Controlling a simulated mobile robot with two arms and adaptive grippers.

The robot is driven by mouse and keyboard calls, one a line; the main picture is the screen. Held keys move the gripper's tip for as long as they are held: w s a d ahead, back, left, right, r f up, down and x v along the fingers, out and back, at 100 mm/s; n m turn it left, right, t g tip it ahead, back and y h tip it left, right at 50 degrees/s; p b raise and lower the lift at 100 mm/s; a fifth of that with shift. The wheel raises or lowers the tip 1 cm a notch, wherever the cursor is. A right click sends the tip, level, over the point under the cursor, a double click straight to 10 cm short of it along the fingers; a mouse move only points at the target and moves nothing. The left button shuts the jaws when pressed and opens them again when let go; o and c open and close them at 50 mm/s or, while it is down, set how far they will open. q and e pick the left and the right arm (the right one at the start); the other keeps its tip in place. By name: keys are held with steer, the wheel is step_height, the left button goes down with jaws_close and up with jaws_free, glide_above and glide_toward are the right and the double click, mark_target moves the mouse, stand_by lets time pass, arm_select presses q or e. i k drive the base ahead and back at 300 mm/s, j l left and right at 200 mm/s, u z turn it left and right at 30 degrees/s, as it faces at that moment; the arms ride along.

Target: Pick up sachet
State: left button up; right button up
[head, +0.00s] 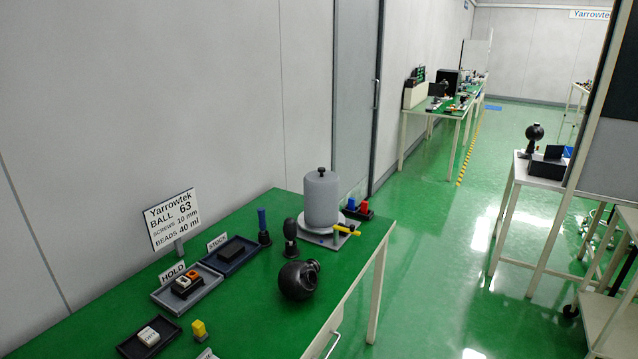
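I cannot clearly make out a sachet in the head view. A small whitish item (149,336) lies in a dark tray (125,348) at the near left of the green table (240,338). Another pale item (206,354) is cut off by the bottom edge, so I cannot tell what it is. Neither of my grippers is in view.
A yellow block (199,330), a black ball-shaped device (297,280), dark knobbed posts (290,238) and a grey canister (321,198) stand on the table. A dark tray (231,256) is by the STOCK sign. Green floor (430,270) is open to the right.

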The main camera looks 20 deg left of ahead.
mark_target(149, 336)
steer(key=i+u, duration=0.25)
steer(key=u, duration=0.2)
steer(key=i+l+u, duration=0.2)
steer(key=u, duration=0.25)
steer(key=i+l+u, duration=0.25)
steer(key=u, duration=0.2)
steer(key=i+l+u, duration=0.2)
steer(key=l+u, duration=0.2)
steer(key=j, duration=0.05)
